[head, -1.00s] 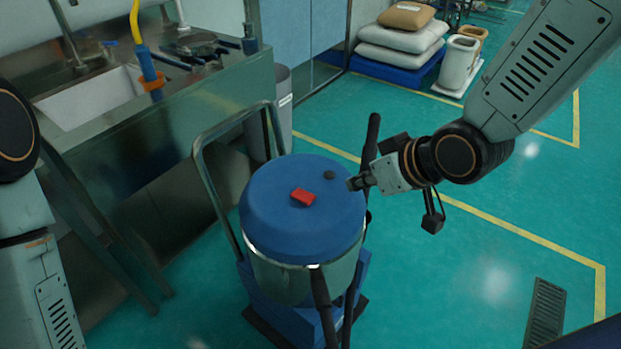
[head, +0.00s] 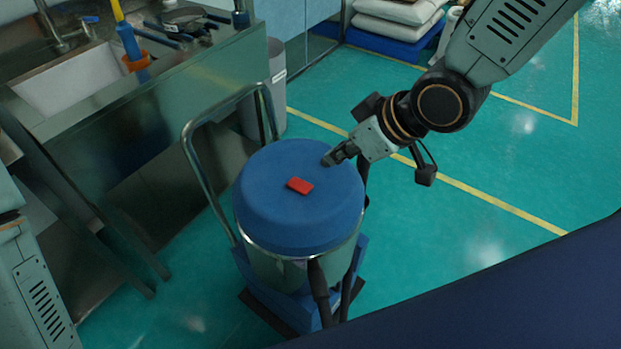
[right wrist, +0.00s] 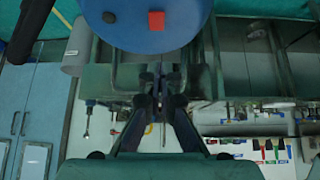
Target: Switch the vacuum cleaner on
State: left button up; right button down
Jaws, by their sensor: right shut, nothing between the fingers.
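The vacuum cleaner (head: 262,215) stands on the floor in the middle of the head view, with a blue round lid and a metal drum. A red switch (head: 300,186) sits on top of the lid; it also shows at the top of the right wrist view (right wrist: 156,21). My right gripper (head: 328,160) is shut and empty, at the far right part of the lid, a short way from the red switch. In the right wrist view its fingers (right wrist: 158,92) point toward the lid's edge. The dark knob on the lid is hidden in the head view. My left gripper is out of view.
A metal handle (head: 188,150) rises on the left side of the vacuum. A steel sink bench (head: 215,75) stands at the left, with a grey bin (head: 277,90) behind the vacuum. White sacks (head: 395,30) lie on a blue pallet. The green floor at the right is clear.

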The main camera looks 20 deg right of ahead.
jog(key=b, duration=0.2)
send_over(305, 188)
jog(key=s+d, duration=0.1)
notch_tip(305, 188, down, 9)
jog(key=shift+s+d+f, duration=0.1)
jog(key=shift+d, duration=0.05)
jog(key=shift+s+f+b, duration=0.25)
jog(key=shift+f+b, duration=0.3)
jog(key=shift+f, duration=0.55)
jog(key=shift+s+f, duration=0.2)
jog(key=shift+f, duration=0.15)
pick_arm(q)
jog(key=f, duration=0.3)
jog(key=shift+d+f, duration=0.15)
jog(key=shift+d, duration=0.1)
pick_arm(e)
jog(key=shift+w+d+f, duration=0.1)
jog(key=shift+d+f, duration=0.05)
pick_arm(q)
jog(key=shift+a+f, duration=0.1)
